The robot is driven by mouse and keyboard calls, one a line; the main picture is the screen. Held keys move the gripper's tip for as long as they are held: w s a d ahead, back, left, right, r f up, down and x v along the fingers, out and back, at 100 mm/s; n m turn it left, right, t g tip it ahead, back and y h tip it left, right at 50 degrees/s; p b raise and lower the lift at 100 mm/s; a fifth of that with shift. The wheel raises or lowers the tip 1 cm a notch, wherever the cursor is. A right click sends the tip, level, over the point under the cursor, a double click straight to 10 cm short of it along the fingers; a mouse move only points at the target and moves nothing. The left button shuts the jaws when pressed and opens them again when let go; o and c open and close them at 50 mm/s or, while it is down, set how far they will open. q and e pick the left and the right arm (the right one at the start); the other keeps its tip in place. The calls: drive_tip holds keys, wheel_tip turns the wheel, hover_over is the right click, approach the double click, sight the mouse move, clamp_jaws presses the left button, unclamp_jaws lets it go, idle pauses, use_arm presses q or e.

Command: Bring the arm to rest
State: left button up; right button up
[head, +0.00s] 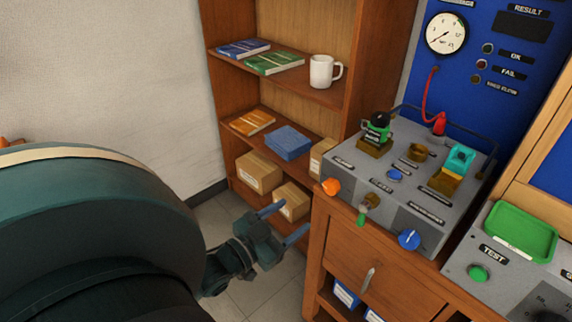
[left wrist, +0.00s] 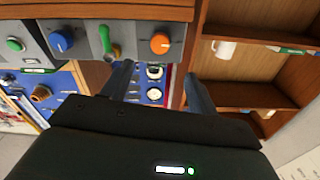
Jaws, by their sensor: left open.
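My left gripper (head: 284,222) is open and empty. In the head view it hangs over the floor, left of the bench and in front of the lower shelves of the bookcase. Its two fingers are apart, and they also show in the left wrist view (left wrist: 160,84) with nothing between them. The large teal arm link at the left of the head view is mine. The test bench (head: 440,190) stands to the right of the gripper, apart from it. My right gripper is not in view.
The wooden bookcase (head: 232,120) holds books, a white mug (head: 324,72) and cardboard boxes (head: 258,172). The bench front has an orange knob (head: 331,187), a green-tipped lever (head: 362,214) and a blue knob (head: 409,239). A green tray (head: 521,226) lies at right. Floor near the gripper is clear.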

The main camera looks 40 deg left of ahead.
use_arm(q)
drive_tip(key=shift+s, duration=0.15)
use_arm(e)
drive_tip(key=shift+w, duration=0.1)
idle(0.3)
use_arm(q)
drive_tip(key=s+d+f+g+h, duration=0.1)
drive_tip(key=s+d+f+g, duration=0.2)
drive_tip(key=d+f, duration=0.3)
drive_tip(key=s+d+f+g+h+p, duration=0.1)
drive_tip(key=s+d+f+g, duration=0.2)
drive_tip(key=d+f, duration=0.3)
drive_tip(key=d+g, duration=0.1)
drive_tip(key=d, duration=0.4)
drive_tip(key=shift+s, duration=0.2)
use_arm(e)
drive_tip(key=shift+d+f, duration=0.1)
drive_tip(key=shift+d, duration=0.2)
use_arm(q)
drive_tip(key=shift+c, duration=0.3)
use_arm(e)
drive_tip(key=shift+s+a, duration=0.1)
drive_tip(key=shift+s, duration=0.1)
